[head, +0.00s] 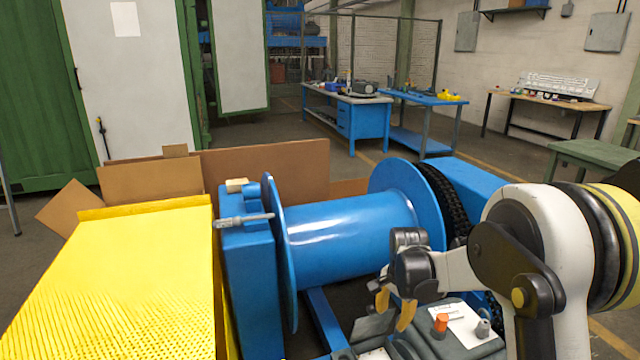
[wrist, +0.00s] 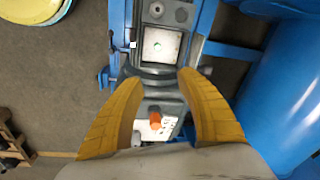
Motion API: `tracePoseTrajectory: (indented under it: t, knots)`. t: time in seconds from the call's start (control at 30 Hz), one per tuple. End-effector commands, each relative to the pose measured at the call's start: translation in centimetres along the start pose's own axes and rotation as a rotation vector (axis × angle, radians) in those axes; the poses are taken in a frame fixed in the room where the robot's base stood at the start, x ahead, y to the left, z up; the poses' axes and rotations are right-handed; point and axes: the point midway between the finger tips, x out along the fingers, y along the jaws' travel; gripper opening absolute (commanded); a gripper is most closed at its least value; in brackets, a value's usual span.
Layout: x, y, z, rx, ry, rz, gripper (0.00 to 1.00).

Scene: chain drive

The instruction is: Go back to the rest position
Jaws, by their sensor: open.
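My gripper (head: 394,305) has yellow fingers and is open and empty. In the head view it hangs at the lower right, in front of the blue drum (head: 350,237) and above a dark grey unit (head: 385,332). In the wrist view its fingers (wrist: 160,85) are spread apart over this unit. An orange knob (head: 440,322) stands on a white label plate of the unit; it also shows between the fingers in the wrist view (wrist: 155,118). My arm reaches in from the right edge of the head view.
A yellow ribbed cover (head: 130,270) stands at left of the drum. A black chain (head: 445,200) runs at the drum's right flange. Cardboard sheets (head: 265,170) stand behind. Workbenches (head: 350,115) stand farther back, with open floor before them.

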Motion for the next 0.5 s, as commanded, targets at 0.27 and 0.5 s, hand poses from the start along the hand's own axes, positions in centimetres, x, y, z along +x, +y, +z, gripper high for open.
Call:
tracePoseTrajectory:
  t: [0.27, 0.5]
  knots:
    - [-12.6, 4.7, 3.9, -0.283, 0.111, -0.107, 0.43]
    - [-18.9, 10.6, 8.5, -0.526, 0.231, -0.175, 0.43]
